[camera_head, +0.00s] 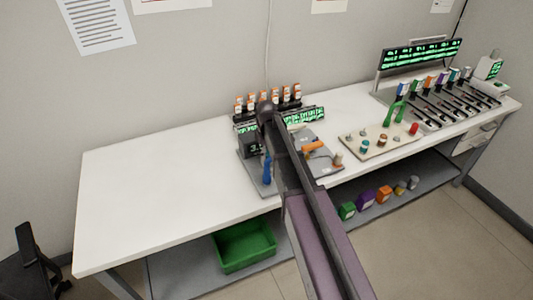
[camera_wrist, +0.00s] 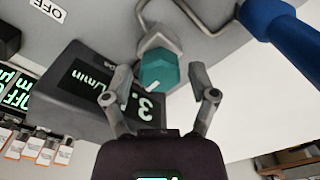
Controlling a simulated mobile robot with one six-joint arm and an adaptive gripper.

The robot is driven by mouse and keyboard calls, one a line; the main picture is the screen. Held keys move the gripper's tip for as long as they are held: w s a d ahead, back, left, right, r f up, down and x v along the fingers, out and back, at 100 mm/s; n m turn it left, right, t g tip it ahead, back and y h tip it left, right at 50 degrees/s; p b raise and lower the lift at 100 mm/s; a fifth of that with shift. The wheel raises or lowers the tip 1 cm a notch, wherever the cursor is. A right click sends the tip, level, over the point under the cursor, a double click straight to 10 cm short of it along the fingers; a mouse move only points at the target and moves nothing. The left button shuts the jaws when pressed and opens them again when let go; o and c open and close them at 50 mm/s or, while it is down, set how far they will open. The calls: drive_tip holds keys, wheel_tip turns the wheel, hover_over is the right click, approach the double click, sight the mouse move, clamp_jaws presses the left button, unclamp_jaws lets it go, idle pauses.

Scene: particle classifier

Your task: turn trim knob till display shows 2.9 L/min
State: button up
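My gripper (camera_wrist: 160,73) is open, with one fingertip to each side of the knob in the picture. I cannot tell whether either finger touches it. The dark display box (camera_wrist: 75,95) is left of the knob, its green text upside down. It reads "3." and "L/min", with a finger covering the digit after the point. In the head view the display (camera_head: 255,148) shows "3."; my arm hides the knob.
A blue handle (camera_wrist: 285,25) is at the upper right of the wrist view and also shows in the head view (camera_head: 266,168). A bent metal rod (camera_wrist: 205,22) runs near the knob. Orange-capped vials (camera_head: 268,98) stand behind. The left of the white table (camera_head: 150,185) is clear.

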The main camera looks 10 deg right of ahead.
drive_tip(key=c, duration=0.6)
drive_tip(key=shift+c, duration=0.2)
drive_tip(key=shift+m, duration=0.4)
drive_tip(key=m, duration=0.8)
drive_tip(key=shift+s+m, duration=0.1)
drive_tip(key=shift+m, duration=0.3)
drive_tip(key=m, duration=0.9)
drive_tip(key=shift+m, duration=0.4)
